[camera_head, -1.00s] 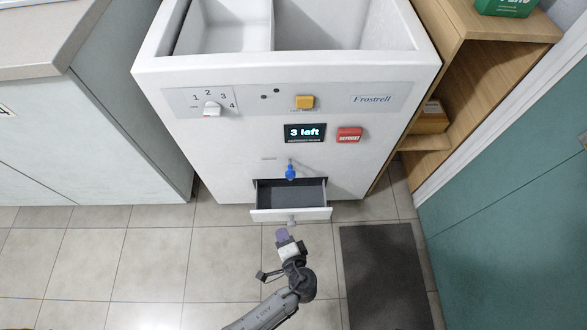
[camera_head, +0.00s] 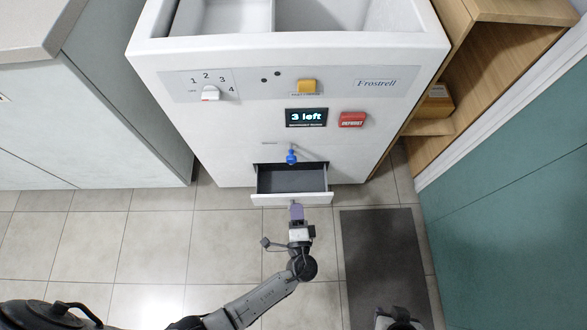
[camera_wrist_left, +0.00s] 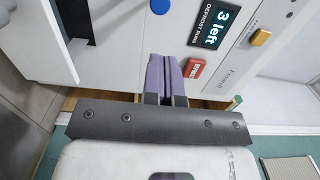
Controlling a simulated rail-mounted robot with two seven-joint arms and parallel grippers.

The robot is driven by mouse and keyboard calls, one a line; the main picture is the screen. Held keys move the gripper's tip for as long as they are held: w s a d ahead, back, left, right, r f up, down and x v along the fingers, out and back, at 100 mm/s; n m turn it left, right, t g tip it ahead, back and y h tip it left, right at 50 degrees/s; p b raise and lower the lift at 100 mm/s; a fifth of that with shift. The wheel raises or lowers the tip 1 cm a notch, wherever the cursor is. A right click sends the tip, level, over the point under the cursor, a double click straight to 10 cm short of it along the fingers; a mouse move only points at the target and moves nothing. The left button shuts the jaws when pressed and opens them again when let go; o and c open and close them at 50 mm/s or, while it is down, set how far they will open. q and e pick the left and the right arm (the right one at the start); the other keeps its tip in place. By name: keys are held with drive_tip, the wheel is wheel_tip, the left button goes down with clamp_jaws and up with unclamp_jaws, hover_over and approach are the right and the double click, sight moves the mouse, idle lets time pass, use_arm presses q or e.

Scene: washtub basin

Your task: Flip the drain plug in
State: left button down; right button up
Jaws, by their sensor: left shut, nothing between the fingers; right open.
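The blue drain plug (camera_head: 291,156) is on the white machine's front, just above the open drawer. It points out from the panel. In the left wrist view a blue round end (camera_wrist_left: 160,6) shows at the top edge, ahead of the fingers. My left gripper (camera_head: 297,211) is shut and empty, its purple fingertips just below the drawer front in the head view. The fingers (camera_wrist_left: 172,78) are pressed together in the wrist view, apart from the plug. My right gripper (camera_head: 398,318) shows only in part at the bottom edge; it is open.
The drawer (camera_head: 291,199) sticks out below the plug. Above are a white dial (camera_head: 210,94), a yellow button (camera_head: 306,87), a "3 left" display (camera_head: 306,117) and a red button (camera_head: 352,119). A dark mat (camera_head: 385,255) lies right. Floor in front is clear.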

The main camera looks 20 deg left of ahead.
sight(292, 162)
use_arm(q)
drive_tip(key=b+x, duration=0.3)
drive_tip(key=x, duration=1)
drive_tip(key=shift+w+a+b, duration=0.25)
drive_tip(key=shift+w+b, duration=0.1)
drive_tip(key=shift+b, duration=0.05)
use_arm(e)
wheel_tip(292, 162, down, 4)
drive_tip(key=shift+r, duration=0.1)
